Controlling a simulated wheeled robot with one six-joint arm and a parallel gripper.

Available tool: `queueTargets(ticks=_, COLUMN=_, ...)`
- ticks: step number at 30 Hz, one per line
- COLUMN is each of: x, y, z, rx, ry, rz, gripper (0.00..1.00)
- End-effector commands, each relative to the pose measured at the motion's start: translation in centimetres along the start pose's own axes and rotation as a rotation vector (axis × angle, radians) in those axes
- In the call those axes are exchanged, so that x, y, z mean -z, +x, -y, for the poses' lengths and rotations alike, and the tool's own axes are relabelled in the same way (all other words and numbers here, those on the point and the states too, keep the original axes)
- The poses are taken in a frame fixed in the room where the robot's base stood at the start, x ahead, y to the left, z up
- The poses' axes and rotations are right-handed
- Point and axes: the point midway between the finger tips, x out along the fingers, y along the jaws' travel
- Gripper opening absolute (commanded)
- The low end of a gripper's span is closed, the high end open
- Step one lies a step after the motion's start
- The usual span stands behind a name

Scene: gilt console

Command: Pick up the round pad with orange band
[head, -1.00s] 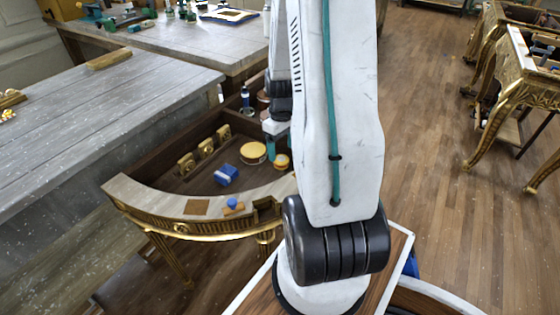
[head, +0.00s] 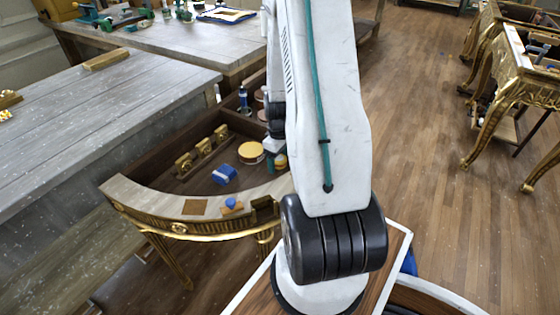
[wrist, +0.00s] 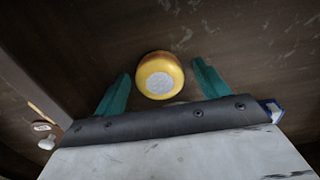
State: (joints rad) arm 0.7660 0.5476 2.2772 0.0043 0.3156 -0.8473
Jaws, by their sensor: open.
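The round pad with orange band (wrist: 160,76) shows in the wrist view with a speckled pale grey face and a yellow-orange side. It lies on the dark drawer floor between the two teal fingers of my gripper (wrist: 162,72), with a gap on each side. The fingers are open and hold nothing.
A blue block (head: 224,174) lies nearer the drawer's curved front. Gilt brackets (head: 203,148) line the left side. A dark bottle (head: 243,98) stands behind.

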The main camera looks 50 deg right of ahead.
Motion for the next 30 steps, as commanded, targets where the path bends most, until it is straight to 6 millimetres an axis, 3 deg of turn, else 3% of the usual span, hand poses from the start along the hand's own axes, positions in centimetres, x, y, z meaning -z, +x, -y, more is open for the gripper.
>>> queueTargets(ticks=2, x=0.0, y=0.0, z=0.0, rx=0.000, ry=0.000, rz=0.000, gripper=0.73)
queueTargets(ticks=7, x=0.0, y=0.0, z=0.0, rx=0.000, ry=0.000, rz=0.000, gripper=0.29)
queueTargets(ticks=8, x=0.0, y=0.0, z=0.0, rx=0.000, ry=0.000, rz=0.000, gripper=0.26)
queueTargets(ticks=20, x=0.0, y=-0.7, z=0.0, rx=0.000, ry=0.001, rz=0.000, gripper=0.22)
queueTargets(ticks=25, x=0.0, y=-2.9, z=-0.1, rx=-0.003, ry=0.001, rz=-0.002, gripper=0.22)
queueTargets(ticks=30, x=0.0, y=-6.5, z=-0.1, rx=-0.004, ry=0.001, rz=-0.002, gripper=0.22)
